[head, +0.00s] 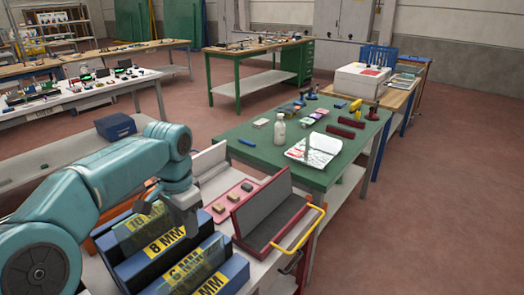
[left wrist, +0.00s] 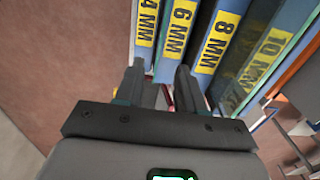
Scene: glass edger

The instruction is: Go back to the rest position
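My left arm reaches in from the left in the head view, and its left gripper (head: 178,212) points down over a rack of blue slots with yellow labels. My right gripper is in neither view.
A pink tray (head: 222,214) with small blocks and a red-framed grey holder (head: 262,212) with a yellow handle stand right of the rack. Red floor is clear at right.

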